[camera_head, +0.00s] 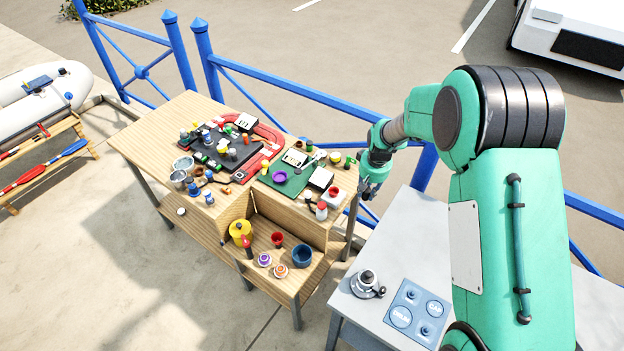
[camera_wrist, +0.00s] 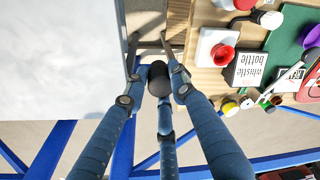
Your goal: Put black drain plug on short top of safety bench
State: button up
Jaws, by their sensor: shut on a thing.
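My gripper (camera_head: 368,190) hangs just off the right end of the wooden bench, by the gap before the grey table. In the wrist view my gripper (camera_wrist: 150,60) is shut on a rounded black thing, seemingly the black drain plug (camera_wrist: 158,74); the fingers hide part of it. The plug cannot be made out in the head view. The wooden bench (camera_head: 140,143), seemingly the safety bench, has a stepped L-shaped top with a recessed lower level at its front. Its edge also shows in the wrist view (camera_wrist: 204,80).
The lower level holds a yellow pot (camera_head: 240,232) and a blue pot (camera_head: 302,256). The grey table (camera_head: 407,245) stands right, a blue railing (camera_head: 290,91) behind.

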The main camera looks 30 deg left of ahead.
jog(key=s+a+f, duration=0.2)
jog(key=a+f, duration=0.1)
jog(key=f, duration=0.2)
jog(key=shift+a, duration=0.35)
jog(key=shift+w+a+f+p, duration=0.15)
jog(key=shift+w+a+f, duration=0.1)
jog(key=shift+w+a, duration=1.65)
jog(key=shift+w+a+f+p, duration=0.1)
jog(key=shift+w+a+f, duration=0.15)
jog(key=shift+w+a, duration=1.6)
jog(key=shift+w+a+f+p, duration=0.2)
jog(key=shift+w+a, duration=0.85)
jog(key=shift+w, duration=1.65)
jog(key=shift+f, duration=1.8)
jog(key=shift+f, duration=0.15)
